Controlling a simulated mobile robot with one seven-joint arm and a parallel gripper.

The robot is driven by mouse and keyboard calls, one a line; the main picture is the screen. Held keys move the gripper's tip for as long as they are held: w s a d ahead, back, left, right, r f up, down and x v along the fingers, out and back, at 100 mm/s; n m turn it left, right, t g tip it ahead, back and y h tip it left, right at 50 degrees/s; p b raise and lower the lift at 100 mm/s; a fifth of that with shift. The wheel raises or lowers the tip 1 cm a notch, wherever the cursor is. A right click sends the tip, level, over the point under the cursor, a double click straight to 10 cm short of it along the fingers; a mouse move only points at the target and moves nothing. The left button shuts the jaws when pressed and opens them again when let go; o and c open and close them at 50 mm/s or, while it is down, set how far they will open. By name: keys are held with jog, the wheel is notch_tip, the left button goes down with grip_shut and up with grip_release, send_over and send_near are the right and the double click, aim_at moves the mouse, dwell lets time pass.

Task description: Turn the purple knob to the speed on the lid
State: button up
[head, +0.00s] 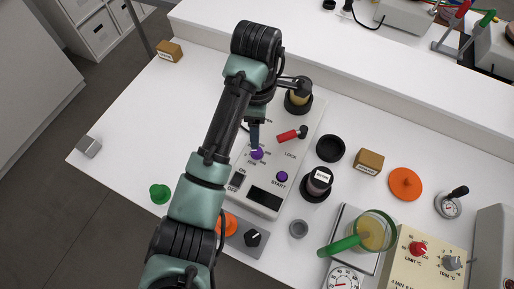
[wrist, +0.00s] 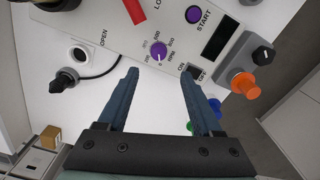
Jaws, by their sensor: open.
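The purple knob (head: 257,154) sits on the white machine panel (head: 268,142). In the wrist view the knob (wrist: 158,50) has printed numbers around it and RPM beside it; where its pointer stands is too small to tell surely. My gripper (head: 254,138) hangs over the knob. In the wrist view its two blue fingers (wrist: 160,73) are apart and empty, with the knob just beyond and between their tips. A dark jar (head: 319,186) right of the machine has a white label on its lid (head: 322,175); the writing is too small to read.
A purple START button (head: 282,177), a dark display (head: 265,197) and a red-handled lever (head: 288,135) are on the same panel, close to the knob. An ON/OFF switch (wrist: 191,72) lies near the right finger. A grey box with an orange knob (wrist: 243,83) stands beside the machine.

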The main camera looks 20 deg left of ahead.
aim_at(257, 151)
notch_tip(257, 151, down, 8)
jog(key=b, duration=0.5)
jog(key=shift+f, duration=0.15)
jog(key=shift+w+f, duration=0.1)
jog(key=shift+f, duration=0.8)
grip_shut()
